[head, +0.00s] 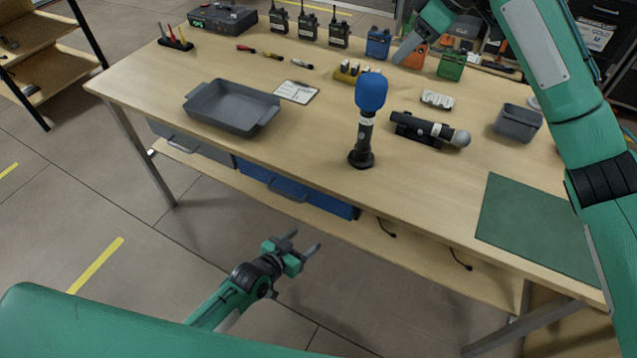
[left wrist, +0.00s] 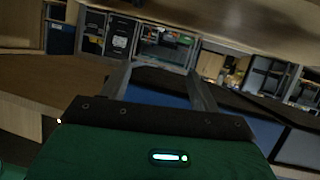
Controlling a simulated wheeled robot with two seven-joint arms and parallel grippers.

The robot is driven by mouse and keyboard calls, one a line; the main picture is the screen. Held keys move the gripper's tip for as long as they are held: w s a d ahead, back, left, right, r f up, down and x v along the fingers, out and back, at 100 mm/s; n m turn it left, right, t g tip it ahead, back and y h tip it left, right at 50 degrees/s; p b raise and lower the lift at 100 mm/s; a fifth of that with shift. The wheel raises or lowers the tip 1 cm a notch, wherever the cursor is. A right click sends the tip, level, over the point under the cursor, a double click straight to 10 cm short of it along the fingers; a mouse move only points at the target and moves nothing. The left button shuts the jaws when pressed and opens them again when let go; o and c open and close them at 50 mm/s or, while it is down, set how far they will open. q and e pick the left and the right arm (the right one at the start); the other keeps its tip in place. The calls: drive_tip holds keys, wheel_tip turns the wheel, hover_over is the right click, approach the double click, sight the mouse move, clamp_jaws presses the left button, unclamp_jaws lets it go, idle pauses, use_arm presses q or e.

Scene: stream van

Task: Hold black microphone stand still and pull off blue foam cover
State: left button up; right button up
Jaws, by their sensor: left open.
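The black microphone stand (head: 362,155) stands upright near the table's front edge, with a round base. The blue foam cover (head: 371,92) sits on its top. My left gripper (head: 303,245) is open and empty, in front of the table and lower than its top, left of the stand and apart from it. Its two spread fingers also show in the left wrist view (left wrist: 162,85), with nothing between them. My right arm reaches in from the right. Part of my right gripper (head: 415,42) shows at the top, over the back of the table; its opening is unclear.
A grey tray (head: 232,110) lies left of the stand. A black microphone with a grey head (head: 432,130) lies in a holder to the right. A grey bin (head: 518,122) and green mat (head: 540,225) are further right. Radios (head: 308,27) line the back. Drawers (head: 295,192) hang under the front edge.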

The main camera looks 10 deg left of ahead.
use_arm(q)
drive_tip(key=w+d+r+m+t+h, duration=0.1)
drive_tip(key=d+r+t+h, duration=0.3)
drive_tip(key=r, duration=1)
drive_tip(key=m+g, duration=0.1)
approach(358, 151)
drive_tip(key=shift+y, duration=0.3)
drive_tip(key=x, duration=0.9)
drive_tip(key=shift+w+d, duration=0.15)
drive_tip(key=shift+d, duration=0.1)
drive_tip(key=shift+c, duration=0.2)
